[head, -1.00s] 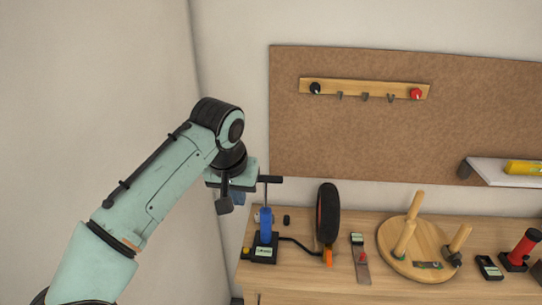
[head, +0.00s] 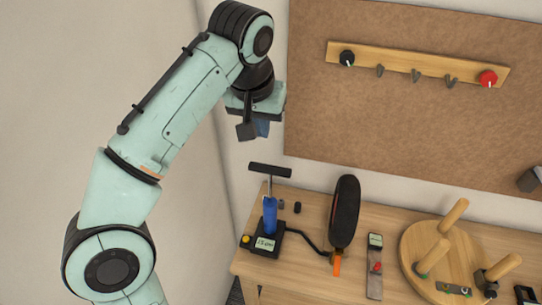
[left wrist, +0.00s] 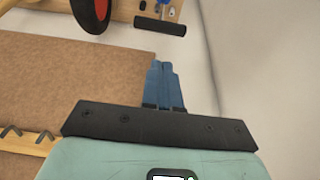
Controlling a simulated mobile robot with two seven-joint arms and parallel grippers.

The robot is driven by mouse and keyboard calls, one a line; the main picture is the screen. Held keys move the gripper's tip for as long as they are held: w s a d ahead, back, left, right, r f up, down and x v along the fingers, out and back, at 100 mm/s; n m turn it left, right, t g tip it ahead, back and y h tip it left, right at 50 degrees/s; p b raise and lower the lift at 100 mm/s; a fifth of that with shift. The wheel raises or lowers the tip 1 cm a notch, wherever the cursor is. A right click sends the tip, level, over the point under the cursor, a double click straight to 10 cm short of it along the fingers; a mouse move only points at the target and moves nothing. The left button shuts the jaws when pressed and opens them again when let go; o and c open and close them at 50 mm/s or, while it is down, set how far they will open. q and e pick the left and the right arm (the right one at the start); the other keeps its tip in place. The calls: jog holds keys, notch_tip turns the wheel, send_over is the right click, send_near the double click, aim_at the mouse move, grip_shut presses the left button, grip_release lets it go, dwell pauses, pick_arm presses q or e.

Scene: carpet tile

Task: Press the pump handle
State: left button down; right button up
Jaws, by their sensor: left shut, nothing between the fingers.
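The pump stands upright on the wooden bench at its left end, with a blue barrel (head: 270,215), a thin rod and a black base with a small display. Its black T-shaped pump handle (head: 270,170) sits on top of the rod, above the barrel; it also shows near the top of the left wrist view (left wrist: 160,26). My left gripper (head: 262,130), with blue fingers, is shut and empty. It hangs above the handle and clear of it. In the left wrist view its closed fingers (left wrist: 164,80) point toward the handle. My right gripper is out of view.
A black hose runs from the pump to a wheel (head: 344,212). A tool with a red knob (head: 375,268) and a round wooden stand with pegs (head: 420,243) are further right. A pegboard with a hook rail (head: 415,63) is behind the bench (head: 318,275).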

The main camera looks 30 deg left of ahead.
pick_arm(q)
jog(key=b, duration=0.2)
send_over(269, 198)
jog(key=s, duration=0.1)
notch_tip(269, 198, down, 13)
jog(key=shift+d+r, duration=0.1)
jog(key=shift+d, duration=0.05)
jog(key=shift+w+f, duration=0.2)
jog(key=shift+f, duration=0.1)
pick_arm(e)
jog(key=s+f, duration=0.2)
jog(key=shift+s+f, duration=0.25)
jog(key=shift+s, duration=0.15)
pick_arm(q)
jog(key=f+b, duration=0.2)
jog(key=f, duration=0.2)
jog(key=f+b, duration=0.2)
jog(key=f, duration=0.2)
jog(key=f+b, duration=0.2)
jog(key=f, duration=0.2)
jog(key=shift+s, duration=0.25)
jog(key=shift+f, duration=0.5)
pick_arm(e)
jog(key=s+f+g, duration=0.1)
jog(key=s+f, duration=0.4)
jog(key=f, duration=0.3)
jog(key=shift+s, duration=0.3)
pick_arm(q)
jog(key=shift+w+r, duration=0.1)
